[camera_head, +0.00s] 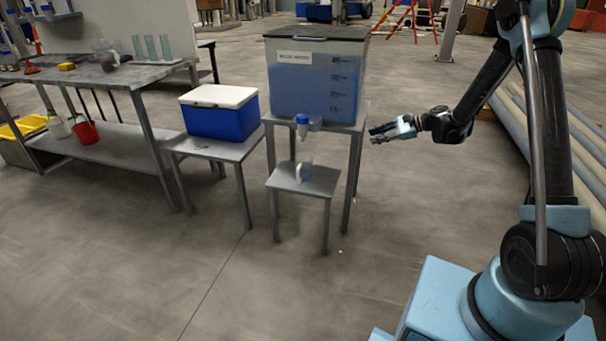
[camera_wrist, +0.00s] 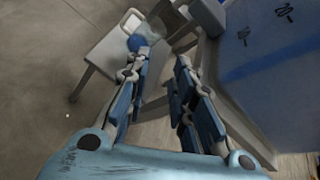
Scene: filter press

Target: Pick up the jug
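A small translucent jug (camera_head: 306,169) with a pale handle stands upright on a low grey stand (camera_head: 318,186), under the tap (camera_head: 302,127) of a large tank of blue liquid (camera_head: 316,88). In the wrist view, a white handle and a round blue shape, apparently the jug (camera_wrist: 136,42), show on the stand (camera_wrist: 108,48) beyond my fingertips. My gripper (camera_head: 378,133) is right of the tank, higher than the jug and clear of it. In the wrist view my gripper (camera_wrist: 163,62) has its fingers apart with nothing between them.
The tank rests on a taller table (camera_head: 356,150) with thin legs. A blue cooler with a white lid (camera_head: 220,112) stands on a table to the left. A workbench (camera_head: 100,76) with glassware is farther left. Pipes (camera_head: 560,130) lie at right. The front floor is clear.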

